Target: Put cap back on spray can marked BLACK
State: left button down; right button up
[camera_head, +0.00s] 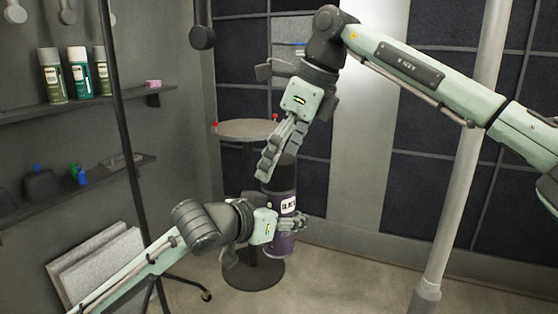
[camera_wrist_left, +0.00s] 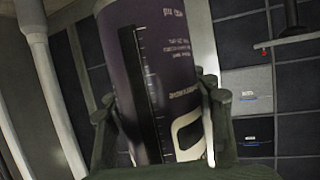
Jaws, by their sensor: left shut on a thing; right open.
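My left gripper (camera_head: 291,225) is shut around the can's lower body. In the left wrist view the can (camera_wrist_left: 160,70) fills the middle, between my two fingers. A black cap-like top (camera_head: 286,172) shows at the can's upper end; I cannot tell whether it is fully seated. My right gripper (camera_head: 277,152) is open, pointing down just beside and above this top, with its fingers partly in front of it.
A round table (camera_head: 240,129) with small red items at its rim stands behind the can. Shelves on the left wall hold several spray cans (camera_head: 78,72) and a pink block (camera_head: 153,84). A pale pole (camera_head: 462,170) stands at the right.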

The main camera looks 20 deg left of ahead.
jog(key=shift+v, duration=3.5)
jog(key=shift+x, duration=3.35)
jog(key=shift+r, duration=0.1)
jog(key=v, duration=0.6)
jog(key=shift+r, duration=0.1)
jog(key=x, duration=0.6)
jog(key=shift+a+r, duration=0.1)
jog(key=shift+a, duration=0.05)
jog(key=shift+r, duration=3.1)
